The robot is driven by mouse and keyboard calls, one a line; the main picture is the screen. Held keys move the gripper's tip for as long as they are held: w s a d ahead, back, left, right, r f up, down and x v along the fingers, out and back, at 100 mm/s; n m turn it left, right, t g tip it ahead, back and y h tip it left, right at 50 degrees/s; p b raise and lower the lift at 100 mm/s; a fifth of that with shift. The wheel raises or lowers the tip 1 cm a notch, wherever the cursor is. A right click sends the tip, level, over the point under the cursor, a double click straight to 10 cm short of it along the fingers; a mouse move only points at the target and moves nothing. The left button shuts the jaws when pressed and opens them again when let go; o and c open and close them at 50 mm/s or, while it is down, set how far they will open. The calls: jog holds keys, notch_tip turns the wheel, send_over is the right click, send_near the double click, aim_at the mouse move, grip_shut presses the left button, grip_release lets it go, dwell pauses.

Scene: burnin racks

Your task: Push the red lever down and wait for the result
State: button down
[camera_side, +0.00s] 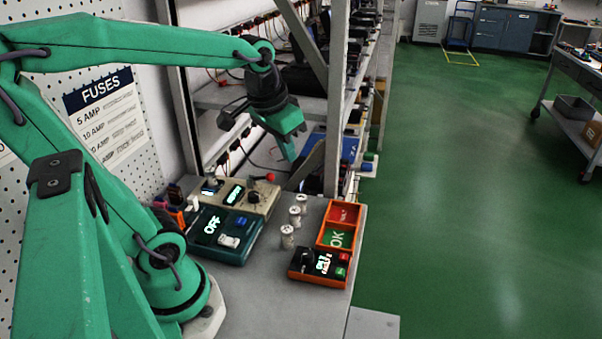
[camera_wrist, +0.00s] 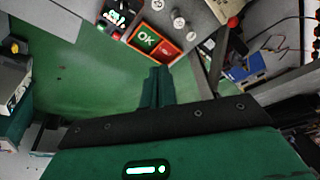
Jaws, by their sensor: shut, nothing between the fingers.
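The red lever (camera_side: 270,177) ends in a red ball knob at the back right of a beige box (camera_side: 262,199) with a lit display. The red knob (camera_wrist: 233,22) also shows at the top right of the wrist view. My gripper (camera_side: 289,156) is above and slightly right of the lever in the side view, apart from it, pointing down. My gripper's fingers (camera_wrist: 158,86) are together and empty in the wrist view. The lever's shaft is too small to judge its tilt.
A teal box (camera_side: 238,252) reading OFF stands in front of the beige box. Several metal cylinders (camera_side: 287,237) stand to its right. An orange tray (camera_side: 322,236) has red and green OK sections. A black-and-orange meter (camera_side: 304,272) sits near the bench edge. Rack shelving (camera_side: 335,100) rises behind.

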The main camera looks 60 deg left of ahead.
jog(key=w+a+f+n+g, duration=0.25)
jog(key=w+a, duration=0.25)
jog(key=a, duration=0.5)
jog(key=n+g+h, duration=0.2)
send_near(260, 177)
jog(key=w+d+r, duration=0.2)
jog(key=shift+w, duration=0.4)
jog(key=shift+f, duration=0.15)
jog(key=shift+s+d+f, duration=0.1)
jog(key=shift+s+f, duration=0.05)
jog(key=shift+f, duration=1.55)
jog(key=shift+s+d+f, duration=0.1)
jog(key=shift+s+f, duration=0.05)
jog(key=shift+f, duration=1.5)
jog(key=shift+f, duration=1.1)
jog(key=w, duration=0.1)
jog(key=w+a+r, duration=0.1)
jog(key=shift+w+a+r, duration=0.1)
jog(key=shift+w+a, duration=0.15)
jog(key=shift+w, duration=0.05)
